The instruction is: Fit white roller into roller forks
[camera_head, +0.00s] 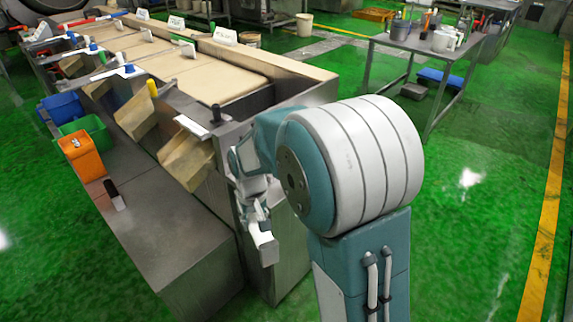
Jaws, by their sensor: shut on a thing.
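My gripper (258,216) hangs beside the metal end of the conveyor machine, low and left of my arm's large white-and-teal joint. It is small in the picture, and its fingers are hard to make out. It is shut on a short pale piece, seemingly the white roller (265,241), which shows just below it, tilted and in front of the metal side panel. How the fingers sit on it is not clear. I cannot make out the roller forks with certainty.
The conveyor machine (232,84) carries beige belts and white label cards. A metal bench (150,235) holds an orange bin (82,155), a green bin (98,130) and a blue bin (62,106). A metal table (412,42) with containers stands at back right. Green floor is clear at right.

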